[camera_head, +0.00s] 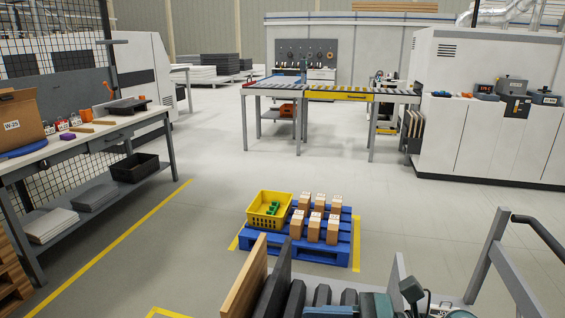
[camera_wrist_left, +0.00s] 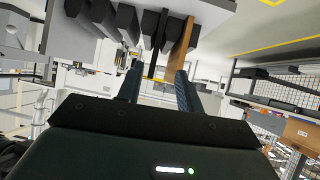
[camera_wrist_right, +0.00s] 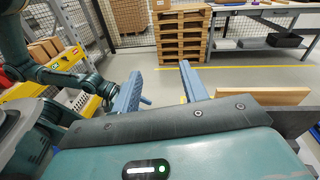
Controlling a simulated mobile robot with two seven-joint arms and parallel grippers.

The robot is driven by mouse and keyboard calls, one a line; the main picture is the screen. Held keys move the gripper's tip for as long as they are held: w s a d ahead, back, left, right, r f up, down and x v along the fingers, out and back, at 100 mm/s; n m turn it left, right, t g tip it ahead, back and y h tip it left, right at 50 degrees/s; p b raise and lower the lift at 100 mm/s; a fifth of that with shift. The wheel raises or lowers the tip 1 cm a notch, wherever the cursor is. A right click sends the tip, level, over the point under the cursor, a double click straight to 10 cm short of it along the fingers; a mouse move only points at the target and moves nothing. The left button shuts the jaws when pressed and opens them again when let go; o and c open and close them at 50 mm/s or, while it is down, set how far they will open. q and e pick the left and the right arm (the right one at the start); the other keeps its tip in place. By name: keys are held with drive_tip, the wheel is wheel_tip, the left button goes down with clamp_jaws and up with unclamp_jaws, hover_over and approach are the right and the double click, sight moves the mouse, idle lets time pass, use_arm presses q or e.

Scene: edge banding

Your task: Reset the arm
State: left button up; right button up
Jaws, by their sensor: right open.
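My left gripper (camera_wrist_left: 158,88) shows in the left wrist view with its two blue-grey fingers spread apart. Nothing is clearly held between them. A brown wooden board (camera_wrist_left: 181,37) and dark panels (camera_wrist_left: 151,28) appear beyond the fingers; whether they touch them is not clear. My right gripper (camera_wrist_right: 160,88) is open and empty in the right wrist view, with floor and a pallet stack beyond it. In the head view, the gripper fingers cannot be made out; teal arm parts show at the bottom edge.
The brown board (camera_head: 245,278) and dark panel (camera_head: 274,280) stand upright at the bottom of the head view. A blue pallet (camera_head: 318,255) beyond carries a yellow crate (camera_head: 268,209) and several cartons (camera_head: 314,228). A workbench (camera_head: 95,140) stands left. Open floor surrounds the pallet.

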drive_tip(key=w+d+f+m+t+h, duration=0.25)
drive_tip(key=m+t, duration=0.45)
drive_tip(key=m, duration=0.9)
drive_tip(key=w+d+f+m+t+h, duration=0.1)
drive_tip(key=d+f+m+t+h, duration=0.25)
drive_tip(key=m+t, duration=0.85)
drive_tip(key=s+d+f+m+g+h, duration=0.1)
drive_tip(key=s+f+m+g+h, duration=0.3)
drive_tip(key=f+m, duration=0.5)
drive_tip(key=s+d+f+m+g+h, duration=0.1)
drive_tip(key=s+f+m+g+h, duration=0.2)
drive_tip(key=s+f+m+g, duration=0.4)
wheel_tip(320, 180, down, 3)
drive_tip(key=m, duration=0.6)
drive_tip(key=shift+d+m+h+p, duration=0.2)
drive_tip(key=shift+m+h+p, duration=0.2)
drive_tip(key=shift+r, duration=0.1)
drive_tip(key=shift+c, duration=0.6)
drive_tip(key=shift+d, duration=0.15)
drive_tip(key=shift+c, duration=0.2)
